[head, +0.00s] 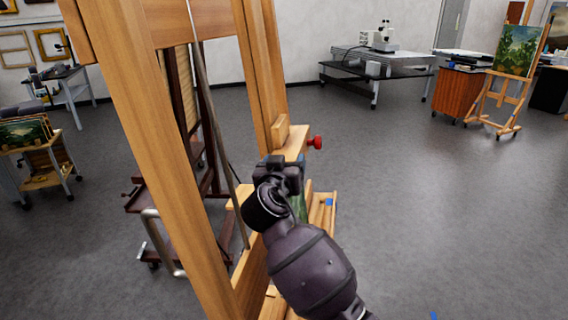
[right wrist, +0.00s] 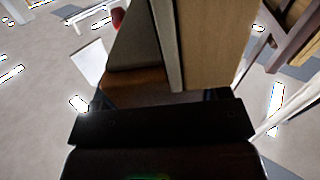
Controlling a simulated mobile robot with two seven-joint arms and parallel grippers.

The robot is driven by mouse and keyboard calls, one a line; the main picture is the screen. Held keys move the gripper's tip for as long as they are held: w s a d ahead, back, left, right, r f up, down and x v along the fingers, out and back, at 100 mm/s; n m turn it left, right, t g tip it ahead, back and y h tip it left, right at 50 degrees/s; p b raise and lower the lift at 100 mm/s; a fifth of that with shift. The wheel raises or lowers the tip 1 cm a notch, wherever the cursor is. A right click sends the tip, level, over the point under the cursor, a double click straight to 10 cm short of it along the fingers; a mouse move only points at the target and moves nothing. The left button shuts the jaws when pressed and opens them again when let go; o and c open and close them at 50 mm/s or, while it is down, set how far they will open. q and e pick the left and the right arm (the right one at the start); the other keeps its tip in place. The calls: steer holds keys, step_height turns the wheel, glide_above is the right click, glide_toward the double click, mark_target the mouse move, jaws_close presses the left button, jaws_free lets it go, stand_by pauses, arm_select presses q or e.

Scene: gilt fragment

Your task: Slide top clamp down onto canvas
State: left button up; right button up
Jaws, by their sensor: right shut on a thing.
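The top clamp (head: 292,143) is a pale wooden block with a red knob (head: 315,142) on the mast of the wooden easel (head: 150,130). My right gripper (head: 280,163) is shut on the clamp from below and in front. The clamp's wood also shows between the fingers in the right wrist view (right wrist: 135,82), with the red knob beyond. A narrow green strip of the canvas (head: 299,207) shows below the gripper, behind my right arm. My arm hides most of the canvas and the gap between it and the clamp. My left gripper is out of view.
The easel's lower ledge (head: 322,212) has a small blue patch. A darker easel (head: 160,195) stands close behind on the left. A microscope table (head: 375,65) and another easel with a painting (head: 515,50) are far off.

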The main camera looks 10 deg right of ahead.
steer(key=shift+d+f+b, duration=0.15)
steer(key=shift+f+b, duration=0.25)
steer(key=shift+f, duration=0.55)
steer(key=o, duration=1.3)
steer(key=shift+r, duration=0.1)
